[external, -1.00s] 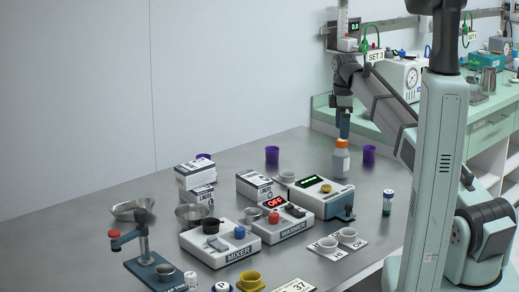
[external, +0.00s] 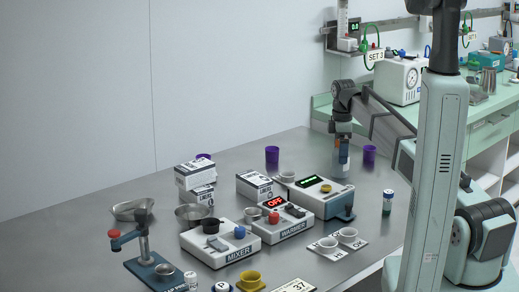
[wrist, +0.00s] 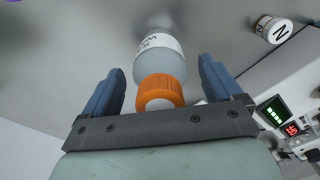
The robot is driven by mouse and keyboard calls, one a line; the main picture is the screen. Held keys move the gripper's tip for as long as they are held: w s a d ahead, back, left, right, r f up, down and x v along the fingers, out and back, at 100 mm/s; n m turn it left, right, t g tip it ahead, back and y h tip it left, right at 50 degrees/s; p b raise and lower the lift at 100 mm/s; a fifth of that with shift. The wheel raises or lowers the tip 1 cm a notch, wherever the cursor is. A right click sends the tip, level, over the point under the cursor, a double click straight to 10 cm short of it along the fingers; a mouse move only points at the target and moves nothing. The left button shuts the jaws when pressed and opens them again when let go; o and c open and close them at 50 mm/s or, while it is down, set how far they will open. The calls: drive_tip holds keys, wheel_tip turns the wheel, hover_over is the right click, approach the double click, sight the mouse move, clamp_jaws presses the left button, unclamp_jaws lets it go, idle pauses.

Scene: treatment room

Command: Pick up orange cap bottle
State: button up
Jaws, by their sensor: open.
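The orange cap bottle is a white bottle with a ribbed orange cap. In the wrist view the bottle (wrist: 160,62) stands between my two blue fingers, cap toward my palm, with a visible gap on each side. My gripper (wrist: 160,85) is open around it and does not appear to touch it. In the external view my gripper (external: 342,150) is lowered over the bottle (external: 341,165) at the back of the table. The orange cap is hidden there behind the fingers.
Purple cups (external: 272,154) stand left and right of the bottle. A white device with a green display (external: 315,190) is just in front of it. A small white-capped vial (external: 388,202) stands to the right. The table's left side is clear.

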drive_tip(key=c, duration=1.3)
drive_tip(key=shift+r, duration=0.15)
